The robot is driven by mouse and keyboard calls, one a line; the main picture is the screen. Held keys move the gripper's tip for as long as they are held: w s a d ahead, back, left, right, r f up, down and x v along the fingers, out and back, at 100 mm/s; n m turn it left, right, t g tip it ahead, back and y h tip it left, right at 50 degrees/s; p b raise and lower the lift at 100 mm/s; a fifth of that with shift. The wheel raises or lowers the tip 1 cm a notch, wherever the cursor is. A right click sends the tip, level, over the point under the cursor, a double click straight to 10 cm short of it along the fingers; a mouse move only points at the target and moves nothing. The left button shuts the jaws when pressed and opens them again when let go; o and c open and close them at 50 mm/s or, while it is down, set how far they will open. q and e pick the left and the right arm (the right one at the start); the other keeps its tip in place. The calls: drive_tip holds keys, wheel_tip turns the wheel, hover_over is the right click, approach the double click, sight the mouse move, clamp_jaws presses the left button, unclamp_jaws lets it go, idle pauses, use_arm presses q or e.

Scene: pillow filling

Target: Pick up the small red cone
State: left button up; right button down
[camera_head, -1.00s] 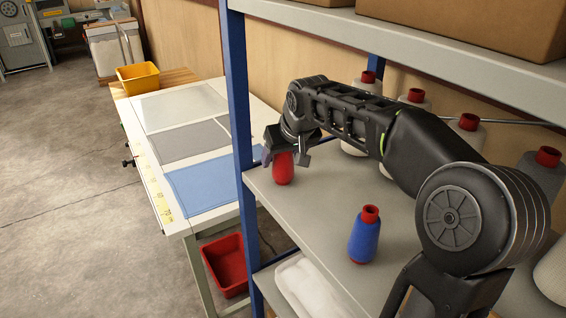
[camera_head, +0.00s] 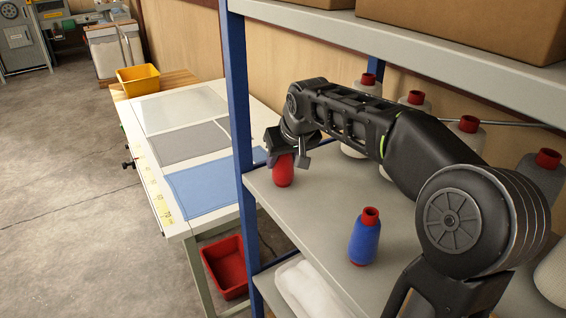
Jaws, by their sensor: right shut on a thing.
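The small red cone (camera_head: 283,174) stands upright on the grey shelf board (camera_head: 312,212), near its left end beside the blue post. My right gripper (camera_head: 284,158) reaches over it from above and is shut on its upper part, which the fingers hide. The cone's base appears to be at the shelf surface; I cannot tell whether it is lifted clear. My left gripper does not show.
A blue cone (camera_head: 364,238) stands nearer on the same shelf. Several white cones with red tops, such as this one (camera_head: 415,101), stand behind my arm. The blue post (camera_head: 241,130) and upper shelf (camera_head: 400,40) are close. A table (camera_head: 190,228) with cloth sheets stands left.

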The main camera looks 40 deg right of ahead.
drive_tip(key=shift+r, duration=0.15)
drive_tip(key=shift+r, duration=0.45)
wheel_tip(320, 180, up, 2)
drive_tip(key=shift+r+b, duration=0.1)
drive_tip(key=shift+b, duration=0.3)
drive_tip(key=s+a+b, duration=0.2)
drive_tip(key=s, duration=0.6)
drive_tip(key=s+a+b, duration=0.3)
drive_tip(key=s, duration=0.6)
drive_tip(key=shift+a, duration=0.25)
drive_tip(key=shift+s, duration=0.1)
